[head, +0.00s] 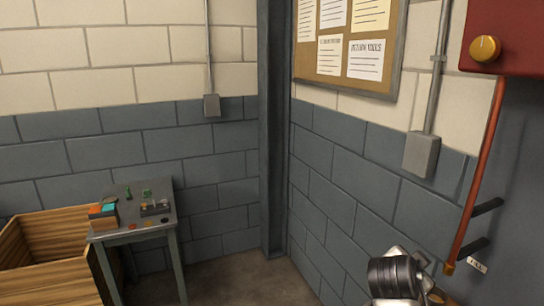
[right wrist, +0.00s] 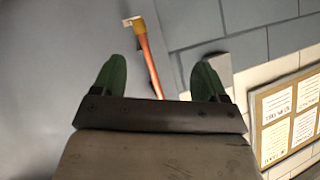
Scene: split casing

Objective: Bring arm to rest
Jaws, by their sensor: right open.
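My right gripper (right wrist: 162,68) shows in the right wrist view with its two green fingers spread wide apart. Nothing is held between them. An orange-red pipe and grey wall show behind the fingers, apart from them as far as I can tell. In the head view, part of my right arm (head: 396,277) shows at the bottom right, in front of the right wall; its fingers cannot be made out there. My left gripper is in neither view.
A small grey table (head: 131,232) with small items stands at the left beside a wooden crate (head: 40,235). A red box (head: 515,35) with an orange-red pipe (head: 480,175) is at the right. A notice board (head: 305,62) hangs on the wall. Floor between is clear.

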